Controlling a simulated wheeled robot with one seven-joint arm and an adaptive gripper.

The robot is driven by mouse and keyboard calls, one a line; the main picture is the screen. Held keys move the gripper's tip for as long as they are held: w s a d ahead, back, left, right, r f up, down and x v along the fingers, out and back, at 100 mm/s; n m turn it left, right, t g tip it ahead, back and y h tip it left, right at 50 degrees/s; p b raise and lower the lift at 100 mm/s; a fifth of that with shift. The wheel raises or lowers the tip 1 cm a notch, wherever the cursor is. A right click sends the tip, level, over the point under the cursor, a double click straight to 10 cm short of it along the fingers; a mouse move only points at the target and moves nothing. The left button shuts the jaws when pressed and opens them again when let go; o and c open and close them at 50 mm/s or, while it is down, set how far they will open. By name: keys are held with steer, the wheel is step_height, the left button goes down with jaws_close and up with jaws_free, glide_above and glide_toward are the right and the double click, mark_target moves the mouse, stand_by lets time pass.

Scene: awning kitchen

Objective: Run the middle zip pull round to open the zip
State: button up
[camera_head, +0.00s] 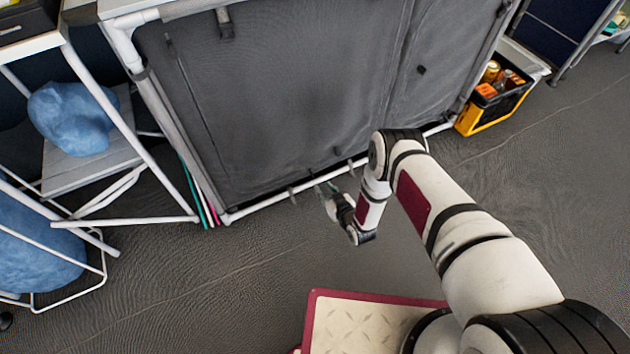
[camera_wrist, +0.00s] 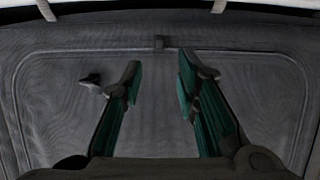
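A grey fabric cabinet front (camera_head: 290,95) with zip seams shows in the head view. In the wrist view its panel (camera_wrist: 75,120) has a rounded zip line around it. A dark pull-like piece (camera_wrist: 92,80) stands out from the fabric left of my left finger. I cannot tell for certain which is the middle zip pull. My gripper (camera_wrist: 160,66) is open, with green pads apart and nothing between them. In the head view my gripper (camera_head: 330,190) is low, by the cabinet's bottom edge.
A white tube frame (camera_head: 240,212) with straps runs along the cabinet's bottom. A yellow-black crate (camera_head: 492,104) stands at right. White racks with blue lumps (camera_head: 70,118) stand at left. A red-edged cream board (camera_head: 365,325) is in front. Floor between is clear.

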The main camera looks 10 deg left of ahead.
mark_target(313, 175)
steer(key=b+x, duration=0.3)
steer(key=x, duration=0.5)
steer(key=shift+w+a+f+b, duration=0.15)
steer(key=shift+w+b, duration=0.15)
steer(key=shift+b, duration=0.1)
jaws_close()
